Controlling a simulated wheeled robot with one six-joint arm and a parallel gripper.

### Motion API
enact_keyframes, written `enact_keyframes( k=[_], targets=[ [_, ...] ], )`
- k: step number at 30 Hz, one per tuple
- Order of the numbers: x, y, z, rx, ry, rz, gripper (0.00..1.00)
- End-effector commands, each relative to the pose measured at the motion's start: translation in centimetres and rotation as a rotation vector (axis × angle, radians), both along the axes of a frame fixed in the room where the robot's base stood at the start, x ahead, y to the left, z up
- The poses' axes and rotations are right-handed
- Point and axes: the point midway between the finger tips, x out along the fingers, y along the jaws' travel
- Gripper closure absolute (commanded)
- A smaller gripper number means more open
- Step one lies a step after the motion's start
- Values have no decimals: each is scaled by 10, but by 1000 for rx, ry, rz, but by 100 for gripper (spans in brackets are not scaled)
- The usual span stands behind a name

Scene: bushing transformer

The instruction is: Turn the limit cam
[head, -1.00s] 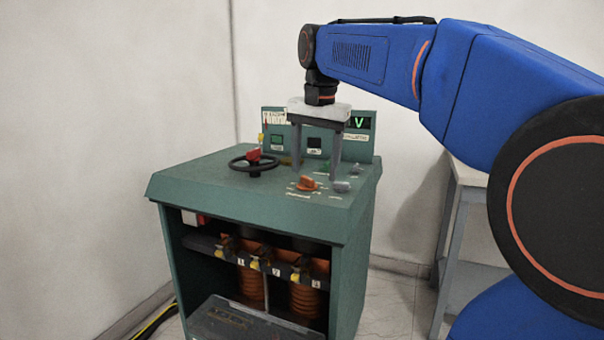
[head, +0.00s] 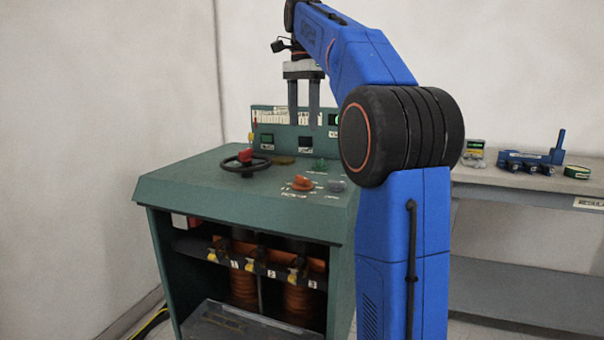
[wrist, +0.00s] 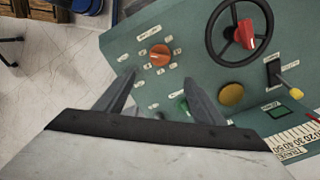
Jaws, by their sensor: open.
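The green console's sloped top holds several controls; no legible label shows which is the limit cam. An orange pointer knob (head: 303,184) sits near the front right, ringed by small labels. It also shows in the wrist view (wrist: 160,55). A black handwheel (head: 246,171) with a red piece (head: 245,155) is to its left. A brass disc (head: 284,160) and green button (head: 321,164) lie behind. A clear grey knob (head: 336,186) is at the right. My gripper (head: 303,127) is open and empty, pointing down above the panel's rear, apart from all controls.
An upright panel (head: 268,125) with meters stands along the console's back edge, close to my fingers in the picture. A yellow-tipped lever (wrist: 296,93) is beside the handwheel. A grey bench (head: 520,182) with small devices stands at the right.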

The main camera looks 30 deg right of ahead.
Motion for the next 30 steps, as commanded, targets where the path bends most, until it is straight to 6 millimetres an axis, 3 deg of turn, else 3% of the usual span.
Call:
enact_keyframes(
  k=[21, 30],
  targets=[
    [-1, 1, -121, 0, 1, 2, 38],
    [-1, 0, -155, 0, 0, 2, 38]
  ],
)
